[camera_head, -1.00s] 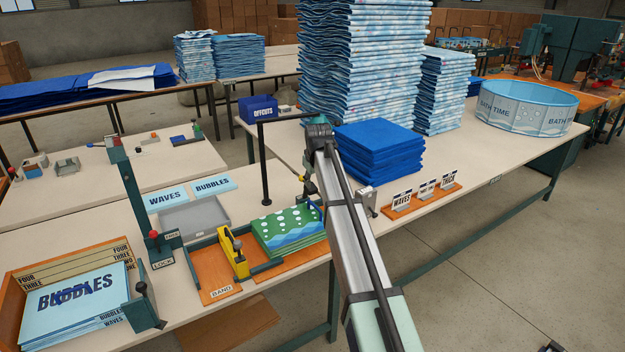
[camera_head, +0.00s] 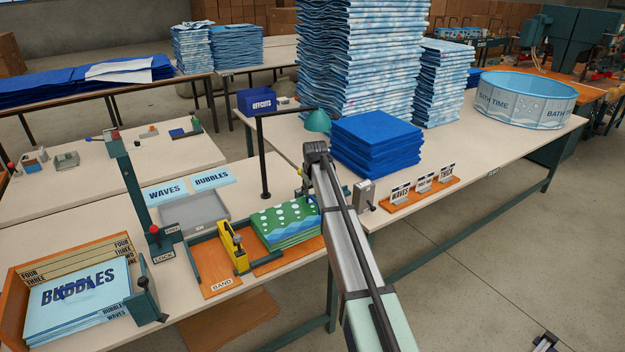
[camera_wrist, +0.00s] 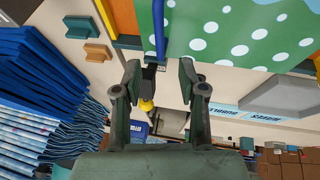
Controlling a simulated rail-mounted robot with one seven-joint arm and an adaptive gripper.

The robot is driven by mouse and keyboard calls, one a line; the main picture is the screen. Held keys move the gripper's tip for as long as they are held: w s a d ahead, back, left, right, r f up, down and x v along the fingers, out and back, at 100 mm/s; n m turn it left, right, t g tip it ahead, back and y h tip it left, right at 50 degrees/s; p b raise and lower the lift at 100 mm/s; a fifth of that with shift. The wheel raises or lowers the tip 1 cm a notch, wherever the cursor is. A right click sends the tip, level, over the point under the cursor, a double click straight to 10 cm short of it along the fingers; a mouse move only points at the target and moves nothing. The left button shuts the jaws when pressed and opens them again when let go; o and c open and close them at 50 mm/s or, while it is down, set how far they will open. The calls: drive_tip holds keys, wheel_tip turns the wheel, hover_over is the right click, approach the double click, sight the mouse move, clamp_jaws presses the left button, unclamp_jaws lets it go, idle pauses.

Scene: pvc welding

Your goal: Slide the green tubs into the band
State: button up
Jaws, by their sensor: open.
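The green tubs (camera_head: 285,224) are a flat stack of folded green sheets with white dots and a blue wave edge. They lie on an orange board to the right of the band station (camera_head: 221,284), an orange tray labelled BAND with a yellow clamp (camera_head: 232,246) at its right side. In the wrist view the green tubs (camera_wrist: 235,30) fill the top, just beyond my fingers. My gripper (camera_wrist: 158,78) is open, with nothing seen held between its fingers. Contact with the stack cannot be told. In the head view my arm largely hides the gripper.
A blue stack (camera_head: 376,143) and a label rack (camera_head: 420,193) are to the right. A black post (camera_head: 262,160) rises behind the tubs. A BUBBLES box (camera_head: 75,295) is front left.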

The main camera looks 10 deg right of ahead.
sight(311, 197)
drive_tip(key=p+x, duration=0.1)
drive_tip(key=x, duration=0.6)
drive_tip(key=shift+w+f, duration=0.1)
drive_tip(key=shift+f, duration=0.15)
clamp_jaws()
